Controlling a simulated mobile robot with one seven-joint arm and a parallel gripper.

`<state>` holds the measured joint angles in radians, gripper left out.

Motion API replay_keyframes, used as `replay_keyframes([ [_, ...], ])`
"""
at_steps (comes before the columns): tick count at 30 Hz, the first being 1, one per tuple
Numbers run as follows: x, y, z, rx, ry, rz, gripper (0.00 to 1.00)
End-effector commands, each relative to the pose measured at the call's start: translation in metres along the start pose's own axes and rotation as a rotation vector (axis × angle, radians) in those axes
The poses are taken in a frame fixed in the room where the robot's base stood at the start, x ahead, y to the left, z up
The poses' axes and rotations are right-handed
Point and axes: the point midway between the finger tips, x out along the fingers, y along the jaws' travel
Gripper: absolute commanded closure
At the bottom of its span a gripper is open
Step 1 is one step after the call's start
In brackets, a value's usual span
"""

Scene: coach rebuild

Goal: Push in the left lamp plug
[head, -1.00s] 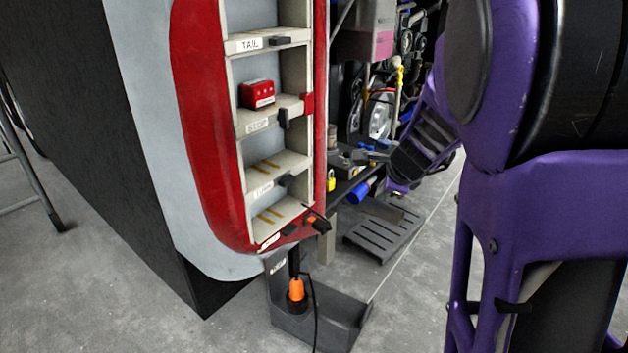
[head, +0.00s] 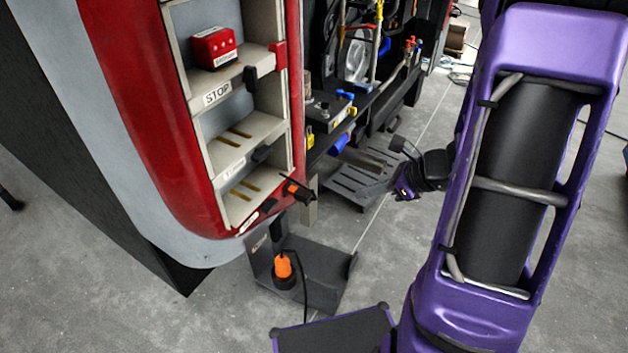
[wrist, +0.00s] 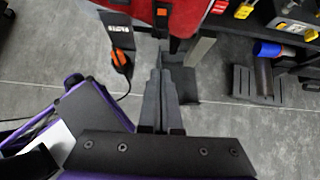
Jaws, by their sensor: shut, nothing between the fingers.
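The red-edged lamp panel (head: 133,100) on the coach has pale open compartments. A black plug with an orange band (head: 298,191) sticks out at its lower right corner. It seems to show also at the top of the wrist view (wrist: 162,16). I cannot tell for sure which is the left lamp plug, nor how deep any is seated. My gripper (wrist: 160,75) is shut and empty, its fingers pointing toward the panel's foot, apart from the plug. In the head view my gripper (head: 398,146) is small and partly hidden.
A red box (head: 213,47) sits in an upper compartment above the STOP label. Below the panel, a dark holder (head: 325,290) carries an orange-and-black tool (head: 284,267) with a loose cable. A slatted dark platform (head: 355,180) lies to the right. Grey floor is open farther right.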

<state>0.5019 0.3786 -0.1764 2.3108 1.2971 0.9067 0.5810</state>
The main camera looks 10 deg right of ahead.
Motion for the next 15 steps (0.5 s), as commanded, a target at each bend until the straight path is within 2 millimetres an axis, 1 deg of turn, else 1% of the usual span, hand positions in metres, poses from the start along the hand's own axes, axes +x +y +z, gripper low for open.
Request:
replay_keyframes([
  [5,-0.0026,0.0009,-0.0016,0.024,-0.035,-0.005,1.0],
  [15,-0.002,0.001,-0.0015,0.024,-0.036,-0.004,1.0],
])
